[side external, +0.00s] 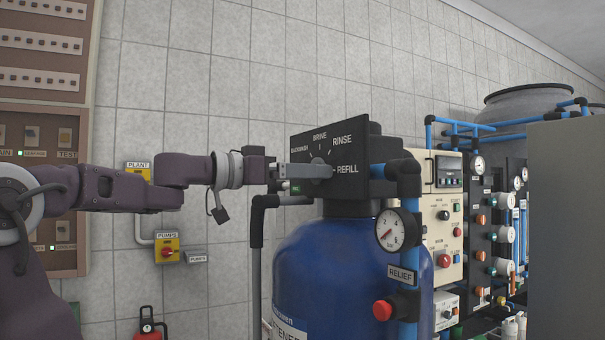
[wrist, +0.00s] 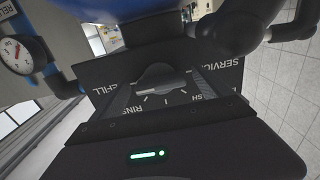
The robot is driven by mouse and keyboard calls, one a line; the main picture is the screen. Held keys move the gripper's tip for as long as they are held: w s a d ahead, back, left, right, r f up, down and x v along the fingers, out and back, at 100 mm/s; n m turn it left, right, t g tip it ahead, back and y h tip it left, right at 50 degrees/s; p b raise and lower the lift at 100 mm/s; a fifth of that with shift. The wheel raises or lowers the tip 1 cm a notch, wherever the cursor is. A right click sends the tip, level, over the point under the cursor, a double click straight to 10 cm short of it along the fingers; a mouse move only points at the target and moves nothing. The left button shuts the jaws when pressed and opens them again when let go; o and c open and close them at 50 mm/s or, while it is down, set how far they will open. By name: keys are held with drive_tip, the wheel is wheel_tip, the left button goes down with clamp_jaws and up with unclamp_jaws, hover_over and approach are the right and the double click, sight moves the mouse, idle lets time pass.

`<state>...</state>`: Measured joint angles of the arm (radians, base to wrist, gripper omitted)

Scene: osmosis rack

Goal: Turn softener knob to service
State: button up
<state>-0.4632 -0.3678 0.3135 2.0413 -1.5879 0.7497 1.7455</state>
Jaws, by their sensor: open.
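The softener's black control head (side external: 360,140) sits on top of the blue tank (side external: 335,265). Its face carries the labels BACKWASH, BRINE, RINSE and REFILL in the side view. The wrist view shows the SERVICE label (wrist: 219,65) at the right, upside down. The grey knob (wrist: 160,77) is at the dial's centre, with white ticks around it. Its bar lies roughly along the line between REFILL and SERVICE; which end points is unclear. My gripper (side external: 318,171) is open at the dial face, with its fingers on either side of the knob. I cannot tell whether they touch it.
A pressure gauge (side external: 390,230), black and blue pipes and a red-capped RELIEF valve (side external: 382,310) stand right of the tank's front. A cream control panel (side external: 447,225) is farther right. Yellow wall switches (side external: 167,247) and a tiled wall are at left.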

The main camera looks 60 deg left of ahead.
drive_tip(key=c, duration=1.4)
drive_tip(key=shift+o, duration=0.2)
drive_tip(key=shift+n, duration=0.3)
drive_tip(key=shift+r+n, duration=0.15)
drive_tip(key=shift+n, duration=8.6)
drive_tip(key=shift+r+n, duration=0.15)
drive_tip(key=shift+n, duration=8.9)
